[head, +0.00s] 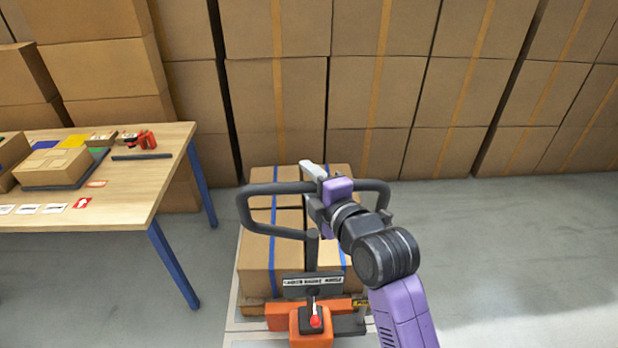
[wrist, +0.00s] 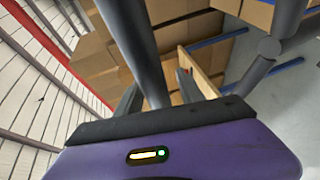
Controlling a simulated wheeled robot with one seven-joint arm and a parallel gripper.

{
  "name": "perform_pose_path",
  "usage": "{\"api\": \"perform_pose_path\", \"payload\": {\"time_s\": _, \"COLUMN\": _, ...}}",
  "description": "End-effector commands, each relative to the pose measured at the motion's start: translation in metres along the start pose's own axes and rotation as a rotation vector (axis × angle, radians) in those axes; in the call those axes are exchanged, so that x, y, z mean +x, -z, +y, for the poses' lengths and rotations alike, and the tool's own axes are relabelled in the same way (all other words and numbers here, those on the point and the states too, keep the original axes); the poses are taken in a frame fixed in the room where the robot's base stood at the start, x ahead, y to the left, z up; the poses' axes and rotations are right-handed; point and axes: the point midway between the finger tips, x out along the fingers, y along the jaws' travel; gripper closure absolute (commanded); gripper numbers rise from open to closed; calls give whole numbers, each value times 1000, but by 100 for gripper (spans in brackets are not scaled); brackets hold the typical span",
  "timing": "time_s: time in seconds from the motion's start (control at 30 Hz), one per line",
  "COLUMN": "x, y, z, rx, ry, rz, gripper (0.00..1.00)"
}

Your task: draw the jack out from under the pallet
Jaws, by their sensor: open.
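The jack (head: 311,328) is orange, with a red knob and a dark grey loop handle (head: 247,208) standing up on a stem. It stands at the near side of the pallet (head: 250,306), which bears strapped cardboard boxes (head: 256,262). The jack's forks are hidden. My gripper (head: 320,188) is at the top bar of the handle, seen from behind my purple arm. In the wrist view my gripper (wrist: 158,92) is open, and a dark bar of the handle (wrist: 138,45) runs between its fingers. I cannot tell whether they touch it.
A wooden table (head: 130,200) with blue legs stands at the left, bearing a box, cards and a red-and-black tool (head: 140,140). Stacked cardboard boxes (head: 375,90) wall off the back. The grey floor (head: 520,260) to the right is clear.

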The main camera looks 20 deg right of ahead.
Motion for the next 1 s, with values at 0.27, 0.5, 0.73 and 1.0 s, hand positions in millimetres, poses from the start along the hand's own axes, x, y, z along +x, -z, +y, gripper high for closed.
{"api": "perform_pose_path", "payload": {"time_s": 0.27, "x": 2, "y": 0, "z": 0, "rx": 0, "ry": 0, "rz": 0, "gripper": 55}}
{"api": "perform_pose_path", "payload": {"time_s": 0.5, "x": 2, "y": 0, "z": 0, "rx": 0, "ry": 0, "rz": -1, "gripper": 96}}
{"api": "perform_pose_path", "payload": {"time_s": 0.73, "x": 2, "y": 0, "z": 0, "rx": 0, "ry": 0, "rz": -1, "gripper": 100}}
{"api": "perform_pose_path", "payload": {"time_s": 1.0, "x": 2, "y": 0, "z": -1, "rx": 0, "ry": 1, "rz": -1, "gripper": 100}}
